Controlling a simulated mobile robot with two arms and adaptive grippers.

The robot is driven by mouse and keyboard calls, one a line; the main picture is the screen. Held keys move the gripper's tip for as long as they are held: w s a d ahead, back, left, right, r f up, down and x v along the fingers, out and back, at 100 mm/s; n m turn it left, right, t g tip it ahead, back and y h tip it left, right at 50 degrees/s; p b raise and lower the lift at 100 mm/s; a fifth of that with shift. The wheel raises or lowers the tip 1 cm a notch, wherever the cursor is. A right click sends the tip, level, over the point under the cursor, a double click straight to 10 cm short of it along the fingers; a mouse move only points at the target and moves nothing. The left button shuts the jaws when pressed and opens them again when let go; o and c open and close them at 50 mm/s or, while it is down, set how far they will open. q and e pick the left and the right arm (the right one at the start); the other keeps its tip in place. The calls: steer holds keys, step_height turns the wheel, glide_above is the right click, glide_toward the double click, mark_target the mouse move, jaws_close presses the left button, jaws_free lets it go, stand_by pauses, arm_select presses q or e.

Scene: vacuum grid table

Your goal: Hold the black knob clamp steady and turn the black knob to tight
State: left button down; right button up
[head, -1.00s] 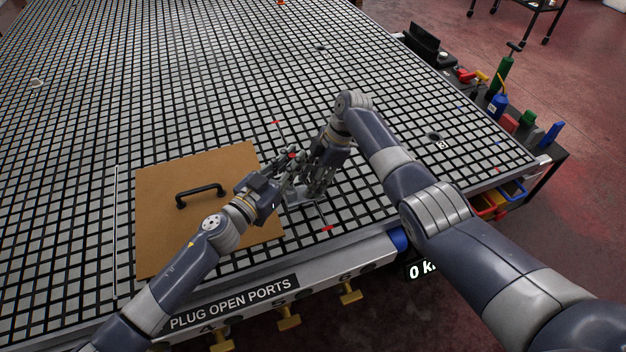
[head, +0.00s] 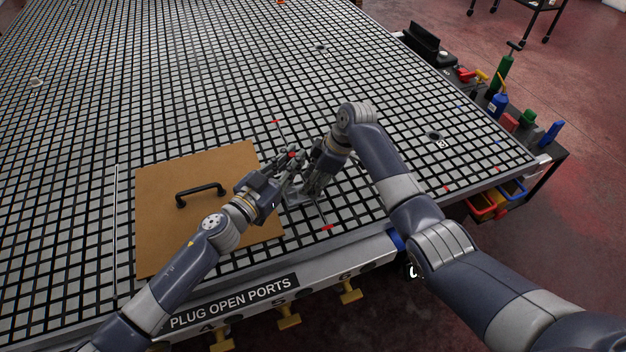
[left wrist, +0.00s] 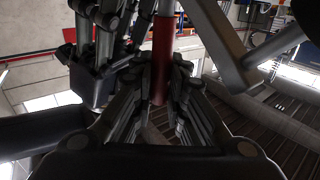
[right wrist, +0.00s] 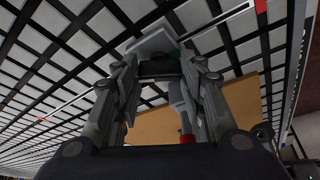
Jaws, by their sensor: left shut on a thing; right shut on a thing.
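The knob clamp (head: 296,197) is a small grey metal piece standing on the grid table beside the brown board, mostly hidden by my grippers. My left gripper (head: 286,161) is shut on the clamp's upright red-brown bar (left wrist: 162,60), which shows between its fingers in the left wrist view. My right gripper (head: 310,190) is low beside it, with its fingers around the black knob (right wrist: 160,69). In the right wrist view a flat grey plate lies just beyond the knob. The knob's turn mark cannot be made out.
A brown board (head: 155,235) with a black handle (head: 200,194) lies to the left. Brass valve handles (head: 289,321) line the table's front edge. A side cart (head: 540,160) with bottles and tools stands at the right. The far table (head: 190,70) is largely clear.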

steer(key=o, duration=1.1)
steer(key=shift+c, duration=0.2)
steer(key=w+v, duration=0.1)
steer(key=v, duration=1)
steer(key=shift+s+d+r, duration=0.2)
steer(key=shift+s+r, duration=0.2)
steer(key=shift+s, duration=0.1)
